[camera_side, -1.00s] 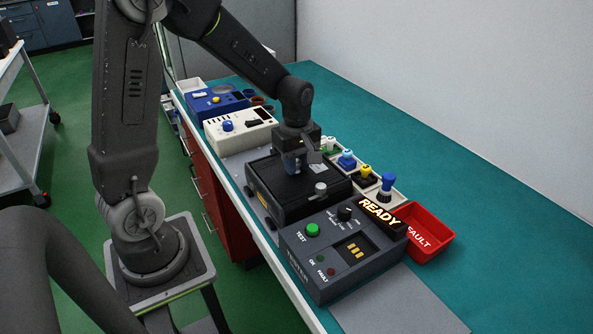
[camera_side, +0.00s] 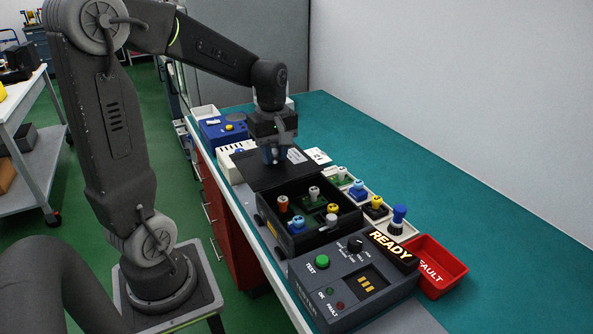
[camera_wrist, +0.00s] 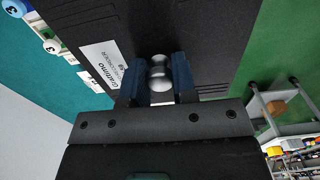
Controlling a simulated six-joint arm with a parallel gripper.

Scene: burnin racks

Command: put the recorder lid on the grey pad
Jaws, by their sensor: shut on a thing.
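The recorder lid (camera_side: 252,170) is a flat black plate with a white label and a round metal knob; it shows large in the wrist view (camera_wrist: 205,35). My gripper (camera_side: 273,160) is shut on the knob (camera_wrist: 160,72), one finger on each side. The lid is behind the open recorder box (camera_side: 335,228), over the area in front of the white device. I cannot tell if it touches anything below. The grey surface there is mostly hidden by the lid. Another grey sheet (camera_side: 412,320) lies at the bench's near end.
The open box holds several coloured plugs. The READY tester (camera_side: 350,280) stands in front of it and a red FAULT bin (camera_side: 440,268) to the right. Trays with capped plugs (camera_side: 375,207) line the right side. The white device (camera_side: 232,162) and blue device (camera_side: 222,130) stand behind. Green bench is free at right.

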